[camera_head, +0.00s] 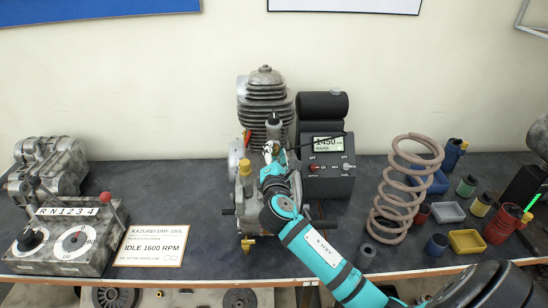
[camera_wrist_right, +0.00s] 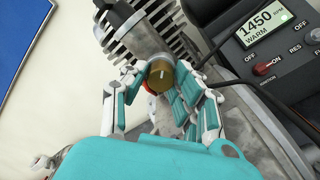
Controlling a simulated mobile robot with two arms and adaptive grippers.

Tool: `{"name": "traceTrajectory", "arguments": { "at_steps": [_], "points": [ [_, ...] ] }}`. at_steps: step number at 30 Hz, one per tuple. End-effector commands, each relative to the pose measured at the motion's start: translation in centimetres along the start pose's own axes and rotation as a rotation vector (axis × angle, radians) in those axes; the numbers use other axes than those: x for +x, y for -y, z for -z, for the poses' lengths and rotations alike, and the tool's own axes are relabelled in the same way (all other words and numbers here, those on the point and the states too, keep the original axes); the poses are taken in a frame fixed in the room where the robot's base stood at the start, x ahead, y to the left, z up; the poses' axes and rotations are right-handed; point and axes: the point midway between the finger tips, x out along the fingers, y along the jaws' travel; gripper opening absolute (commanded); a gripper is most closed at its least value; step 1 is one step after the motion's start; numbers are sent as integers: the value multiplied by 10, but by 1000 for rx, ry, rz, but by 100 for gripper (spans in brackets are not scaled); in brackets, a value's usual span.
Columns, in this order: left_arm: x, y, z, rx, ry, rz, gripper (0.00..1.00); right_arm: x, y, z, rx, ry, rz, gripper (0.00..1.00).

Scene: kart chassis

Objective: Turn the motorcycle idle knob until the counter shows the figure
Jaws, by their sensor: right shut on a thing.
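The brass idle knob (camera_wrist_right: 267,67) sits on the side of the carburettor in the right wrist view, with the fingers of my right gripper (camera_wrist_right: 155,85) closed around it. In the head view my right gripper (camera_head: 272,158) reaches the front of the motorcycle engine (camera_head: 266,95) and hides the knob. The counter (camera_head: 327,144) on the dark box reads 1450 and WARM; it also shows in the right wrist view (camera_wrist_right: 264,24). A card (camera_head: 153,246) on the bench reads IDLE 1600 RPM. My left gripper is not in view.
A grey gear-shift box (camera_head: 65,240) with a red-knobbed lever stands at the left. A large coil spring (camera_head: 405,190) stands right of the counter box. Several small bins and bottles, including a yellow bin (camera_head: 467,242), stand at the right. The bench between card and engine is mostly clear.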

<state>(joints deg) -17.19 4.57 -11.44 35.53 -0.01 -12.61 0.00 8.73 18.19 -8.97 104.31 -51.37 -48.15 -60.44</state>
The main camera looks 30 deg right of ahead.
Motion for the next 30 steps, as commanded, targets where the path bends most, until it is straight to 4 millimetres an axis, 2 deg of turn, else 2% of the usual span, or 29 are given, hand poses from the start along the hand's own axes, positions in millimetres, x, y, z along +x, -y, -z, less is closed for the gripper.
{"name": "traceTrajectory", "arguments": {
  "at_steps": [6, 15, 30],
  "points": [
    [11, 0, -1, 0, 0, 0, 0, 0, 2, 1, 184, 1, 1, 0],
    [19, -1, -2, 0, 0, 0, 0, 0, 1, 0, 352, 1, 2, 0],
    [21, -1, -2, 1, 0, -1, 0, 0, 0, 0, 422, 0, 1, 0]
  ]
}}
